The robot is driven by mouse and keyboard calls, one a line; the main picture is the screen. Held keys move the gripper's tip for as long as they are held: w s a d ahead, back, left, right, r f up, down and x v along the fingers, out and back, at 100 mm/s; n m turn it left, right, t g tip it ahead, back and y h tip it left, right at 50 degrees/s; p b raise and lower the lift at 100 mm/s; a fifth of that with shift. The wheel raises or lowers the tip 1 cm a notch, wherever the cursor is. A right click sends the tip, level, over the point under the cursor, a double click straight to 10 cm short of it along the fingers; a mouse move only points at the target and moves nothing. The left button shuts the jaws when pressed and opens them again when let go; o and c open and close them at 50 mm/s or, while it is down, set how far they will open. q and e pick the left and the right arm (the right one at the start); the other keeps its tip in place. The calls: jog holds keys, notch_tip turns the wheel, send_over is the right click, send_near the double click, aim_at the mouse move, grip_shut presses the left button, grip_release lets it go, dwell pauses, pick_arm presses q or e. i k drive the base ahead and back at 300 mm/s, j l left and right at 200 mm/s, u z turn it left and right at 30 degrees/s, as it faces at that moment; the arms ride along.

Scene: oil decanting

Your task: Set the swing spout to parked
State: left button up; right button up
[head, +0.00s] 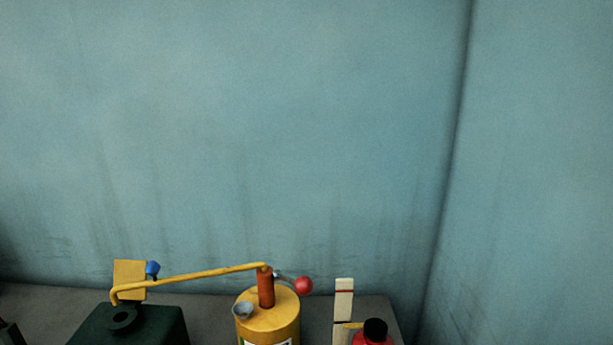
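The swing spout (190,276) is a thin yellow tube. It runs left from the top of a rusty-red post (266,288) on a yellow drum (282,319). Its bent tip hangs over the round black opening (122,318) of a dark green can (165,324). I cannot tell whether the tip touches the opening. A red ball knob (303,286) sits right of the post, and a small grey cup (242,311) is at the drum's left rim. Neither gripper can be made out. The lower parts of the drum and can are cut off.
A yellow block (130,272) with a blue knob (153,268) stands behind the spout tip. Right of the drum are a pale upright post (343,300) and a red bottle with a black cap (375,329). An unclear dark shape (10,333) is at the lower left edge.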

aim_at(152, 268)
jog(key=u, duration=1.15)
